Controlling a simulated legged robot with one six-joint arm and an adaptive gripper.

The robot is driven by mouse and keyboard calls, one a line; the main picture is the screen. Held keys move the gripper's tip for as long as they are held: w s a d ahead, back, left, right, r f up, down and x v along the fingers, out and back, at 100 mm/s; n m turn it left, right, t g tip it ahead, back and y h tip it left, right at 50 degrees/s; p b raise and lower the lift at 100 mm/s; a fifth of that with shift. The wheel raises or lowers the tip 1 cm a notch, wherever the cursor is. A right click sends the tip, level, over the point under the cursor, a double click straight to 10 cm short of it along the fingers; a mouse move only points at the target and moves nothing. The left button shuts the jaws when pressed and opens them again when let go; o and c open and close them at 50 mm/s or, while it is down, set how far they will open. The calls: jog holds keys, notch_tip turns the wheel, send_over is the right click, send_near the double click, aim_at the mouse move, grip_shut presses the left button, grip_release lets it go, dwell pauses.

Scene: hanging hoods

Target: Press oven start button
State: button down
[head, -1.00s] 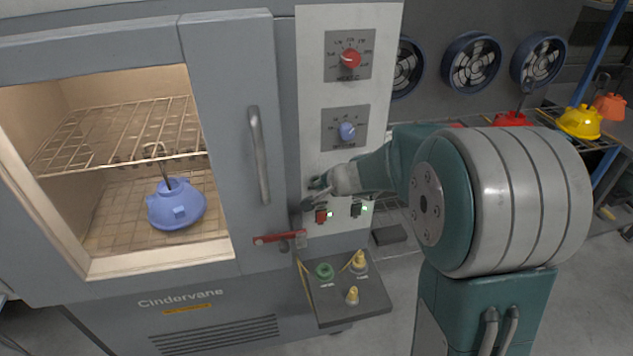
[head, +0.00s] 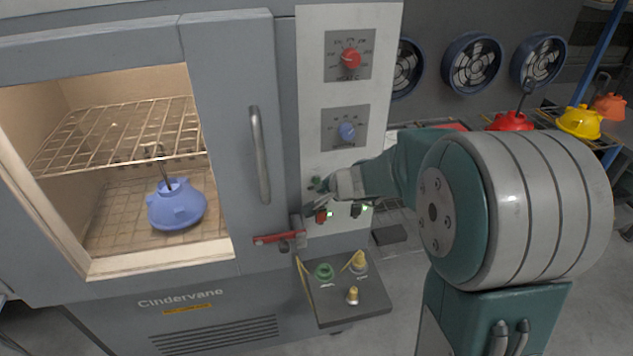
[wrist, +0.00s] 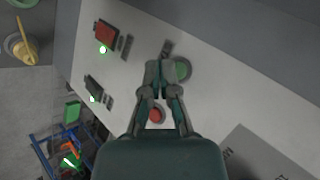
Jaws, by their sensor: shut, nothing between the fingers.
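The oven (head: 226,60) fills the left of the head view, its door shut by all appearances. A round green button (wrist: 183,70) is on the oven's pale control panel (wrist: 215,105); it also shows in the head view (head: 315,183). I cannot read a start label. A red round button (wrist: 156,115) sits between my fingers in the wrist picture. My gripper (wrist: 164,68) is shut and empty, its fingertips overlapping the green button's left edge in the wrist view. In the head view my gripper (head: 312,207) is close to the panel; contact cannot be told.
Above are a red dial (head: 350,58) and a blue dial (head: 347,131). Below are a red switch (wrist: 106,34) and a dark switch (wrist: 93,86), with green lights. A red latch (head: 273,238) and a small shelf (head: 338,309) stick out lower down.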

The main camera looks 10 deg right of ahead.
jog(key=s, duration=0.5)
dwell(0.3)
jog(key=shift+r, duration=0.1)
dwell(0.5)
jog(key=s+a+r+n+g+y, duration=0.1)
jog(key=s+a+r+n, duration=0.25)
jog(key=s, duration=0.35)
jog(key=s+a+r+n+g, duration=0.1)
jog(key=s+a+r+n, duration=0.1)
jog(key=s+r+n, duration=0.3)
jog(key=s+d+n+g+h, duration=0.1)
jog(key=s+d+h, duration=0.3)
jog(key=s, duration=0.9)
jog(key=shift+s+d+n+h, duration=0.2)
jog(key=shift+d+n+h, duration=0.2)
jog(key=shift+d+n, duration=0.25)
